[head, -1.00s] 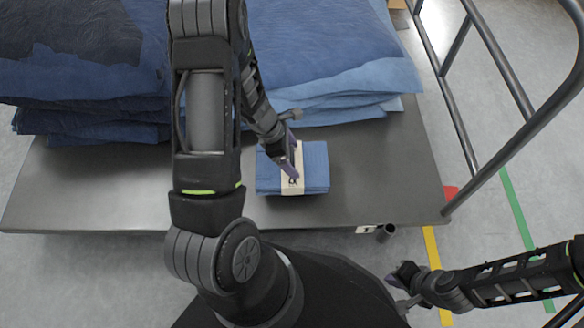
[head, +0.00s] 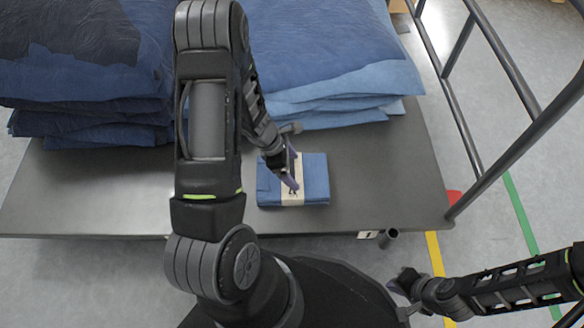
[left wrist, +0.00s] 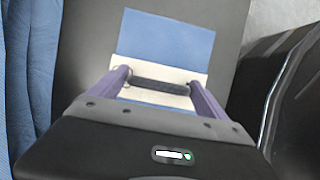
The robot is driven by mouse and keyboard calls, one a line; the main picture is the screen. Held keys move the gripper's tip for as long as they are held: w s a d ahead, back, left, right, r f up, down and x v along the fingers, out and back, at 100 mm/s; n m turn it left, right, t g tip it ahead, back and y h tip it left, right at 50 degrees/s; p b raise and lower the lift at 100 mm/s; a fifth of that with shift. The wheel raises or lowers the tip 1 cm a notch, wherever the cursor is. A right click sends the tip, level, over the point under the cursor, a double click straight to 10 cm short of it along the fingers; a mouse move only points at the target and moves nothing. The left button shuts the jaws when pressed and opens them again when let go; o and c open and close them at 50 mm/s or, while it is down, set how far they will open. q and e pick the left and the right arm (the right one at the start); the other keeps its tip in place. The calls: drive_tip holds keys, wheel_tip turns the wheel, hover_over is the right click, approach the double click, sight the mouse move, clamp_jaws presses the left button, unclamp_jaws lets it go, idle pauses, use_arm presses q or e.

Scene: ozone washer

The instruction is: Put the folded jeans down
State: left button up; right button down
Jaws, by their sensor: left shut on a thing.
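The folded jeans (head: 316,178) are a small flat blue bundle with a beige paper band. In the head view they are at the front of the grey platform (head: 390,180), right of the middle. My left gripper (head: 292,184) is shut on the jeans at the band. The left wrist view shows the jeans (left wrist: 168,40) with the band running between the two purple fingers (left wrist: 160,86). The bundle looks level, at or just above the platform; I cannot tell if it touches. My right gripper (head: 400,284) is low at the right, clear of the platform; its jaws are unclear.
Large stacks of blue denim (head: 330,75) and darker denim (head: 75,90) fill the back of the platform. A grey tubular rail (head: 500,150) stands along its right side. Bare platform lies left and right of the jeans.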

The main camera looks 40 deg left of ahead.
use_arm(q)
drive_tip(key=o, duration=1.9)
drive_tip(key=shift+r, duration=0.2)
drive_tip(key=p+v, duration=0.6)
drive_tip(key=v, duration=0.5)
drive_tip(key=shift+s+a+r, duration=0.15)
drive_tip(key=shift+s+r, duration=0.05)
drive_tip(key=shift+r, duration=0.1)
